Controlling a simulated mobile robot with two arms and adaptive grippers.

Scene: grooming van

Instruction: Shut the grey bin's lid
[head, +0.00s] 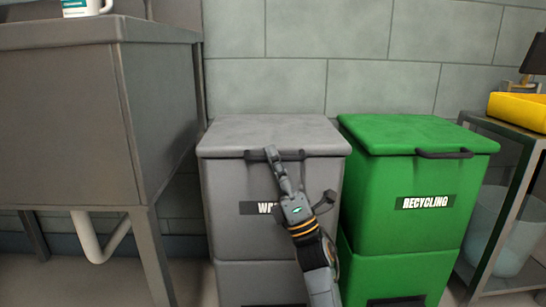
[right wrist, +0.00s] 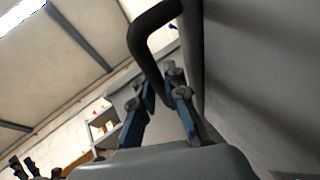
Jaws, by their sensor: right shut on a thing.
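The grey bin (head: 230,225) stands against the wall, with a label partly covered by my right arm. Its grey lid (head: 262,130) lies level on top, with no clear gap visible. A dark handle (head: 292,155) runs along the lid's front edge. My right gripper (head: 272,156) reaches up from below and is shut on this handle near its left end. In the right wrist view the handle (right wrist: 145,38) is a dark curved bar at the fingertips (right wrist: 165,85). My left gripper is not in view.
A green recycling bin (head: 400,220) with its lid down stands close on the right. A grey cabinet (head: 60,110) with a white pipe (head: 95,240) below is on the left. A metal shelf (head: 505,190) with a yellow tray (head: 520,110) stands far right.

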